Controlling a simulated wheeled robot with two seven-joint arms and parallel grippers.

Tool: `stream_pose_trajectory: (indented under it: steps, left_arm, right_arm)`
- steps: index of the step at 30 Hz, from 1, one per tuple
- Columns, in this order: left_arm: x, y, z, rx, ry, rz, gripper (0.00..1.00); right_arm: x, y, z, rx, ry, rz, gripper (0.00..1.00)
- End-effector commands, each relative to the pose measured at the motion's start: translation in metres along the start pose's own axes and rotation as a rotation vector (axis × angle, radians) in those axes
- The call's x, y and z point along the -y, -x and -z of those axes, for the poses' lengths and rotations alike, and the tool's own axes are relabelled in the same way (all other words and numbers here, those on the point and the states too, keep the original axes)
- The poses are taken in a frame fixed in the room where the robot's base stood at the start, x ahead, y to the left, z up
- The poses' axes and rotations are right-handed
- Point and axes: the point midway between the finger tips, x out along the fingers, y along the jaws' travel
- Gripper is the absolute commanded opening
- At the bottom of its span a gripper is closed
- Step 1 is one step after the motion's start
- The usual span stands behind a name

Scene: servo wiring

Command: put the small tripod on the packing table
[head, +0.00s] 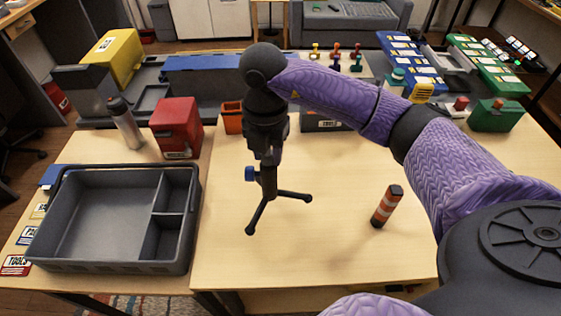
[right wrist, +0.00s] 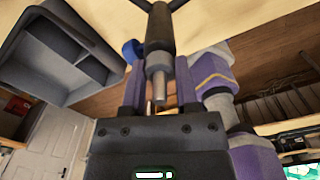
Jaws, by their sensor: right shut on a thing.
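The small tripod (head: 268,186) is black with spread legs and a blue knob, and it is upright in the head view. My right gripper (head: 267,157) is shut on its upper part from above. In the right wrist view the tripod's dark column (right wrist: 159,32) sits between the two fingers of the right gripper (right wrist: 160,80). The legs are over the light wooden tabletop (head: 330,245); I cannot tell whether the feet touch it. Which surface is the packing table is not clear to me. My left gripper is not in view.
A grey divided tray (head: 100,215) lies left of the tripod. A red box (head: 177,128), a grey bottle (head: 125,124) and an orange bin (head: 232,118) stand behind. The wood in front of the tripod is clear.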

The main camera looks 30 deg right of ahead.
Motion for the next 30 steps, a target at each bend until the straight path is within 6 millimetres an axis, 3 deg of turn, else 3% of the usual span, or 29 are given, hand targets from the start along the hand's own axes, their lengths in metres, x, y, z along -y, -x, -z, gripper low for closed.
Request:
stream_pose_trajectory:
  steps: [3, 12, 18, 19, 23, 30]
  left_arm:
    - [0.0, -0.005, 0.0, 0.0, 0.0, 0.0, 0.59]
    - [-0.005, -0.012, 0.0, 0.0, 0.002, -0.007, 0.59]
    - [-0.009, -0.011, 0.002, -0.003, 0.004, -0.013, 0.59]
    - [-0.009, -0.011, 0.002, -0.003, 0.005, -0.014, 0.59]
    - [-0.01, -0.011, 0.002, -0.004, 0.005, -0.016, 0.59]
    - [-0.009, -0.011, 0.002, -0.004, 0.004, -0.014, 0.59]
  right_arm:
    - [0.0, -0.023, 0.0, -0.002, 0.001, 0.001, 0.0]
    - [0.0, -0.066, 0.0, -0.001, 0.002, 0.001, 0.0]
    - [0.0, -0.068, 0.0, 0.001, 0.002, 0.0, 0.0]
    - [0.0, -0.068, 0.0, 0.001, 0.003, 0.001, 0.44]
    - [0.0, -0.068, 0.0, 0.001, 0.003, 0.001, 0.72]
    - [0.0, -0.067, 0.0, 0.001, 0.003, 0.0, 0.73]
